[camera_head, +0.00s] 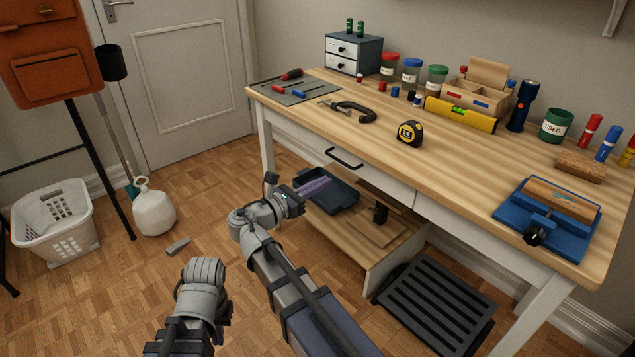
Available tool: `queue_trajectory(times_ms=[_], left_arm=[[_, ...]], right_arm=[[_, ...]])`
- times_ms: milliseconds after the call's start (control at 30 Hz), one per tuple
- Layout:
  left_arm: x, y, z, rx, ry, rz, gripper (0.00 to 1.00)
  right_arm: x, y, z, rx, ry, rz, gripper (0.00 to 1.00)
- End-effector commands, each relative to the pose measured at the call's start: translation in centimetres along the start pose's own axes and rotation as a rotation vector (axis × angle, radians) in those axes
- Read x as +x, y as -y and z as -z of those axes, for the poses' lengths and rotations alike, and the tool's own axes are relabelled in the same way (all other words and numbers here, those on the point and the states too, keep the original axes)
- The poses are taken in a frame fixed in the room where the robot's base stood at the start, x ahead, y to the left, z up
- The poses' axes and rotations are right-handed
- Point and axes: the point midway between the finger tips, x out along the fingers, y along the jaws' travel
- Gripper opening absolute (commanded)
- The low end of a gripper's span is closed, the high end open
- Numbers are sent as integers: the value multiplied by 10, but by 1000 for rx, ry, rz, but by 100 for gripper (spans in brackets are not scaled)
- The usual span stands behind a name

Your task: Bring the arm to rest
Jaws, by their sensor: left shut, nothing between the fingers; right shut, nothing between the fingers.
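My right arm reaches up from the bottom middle in the head view. Its gripper (313,188) is at the front of the desk, below the drawer handle. My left arm enters at the bottom, left of the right arm, and shows only as grey and dark links with a rounded joint. Its gripper is not visible.
The desk (290,110) carries a clamp (350,110), a tape measure (410,133) and a blue vise (547,220). Under it are a shelf with a dark tray (340,197) and a black slatted footrest (435,305). A basket (55,222), white jug (153,207) and grey block (178,247) stand left.

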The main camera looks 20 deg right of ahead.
Motion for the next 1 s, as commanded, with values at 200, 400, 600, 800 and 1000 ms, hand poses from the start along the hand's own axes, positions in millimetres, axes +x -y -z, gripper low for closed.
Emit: queue_trajectory(times_ms=[200,400,600,800,1000], left_arm=[[0,0,0,0,0,0,0],[-5,0,0,0,0,0,0],[-12,1,-1,-2,1,1,0],[-16,2,-1,-3,1,2,0],[-19,2,-1,-4,1,2,0]], right_arm=[[-1,1,2,13,-12,0,0],[-19,21,51,290,-253,45,0],[-82,51,132,749,-669,295,0],[-158,75,178,1037,-935,656,0],[-222,95,195,1174,-1063,996,0]])
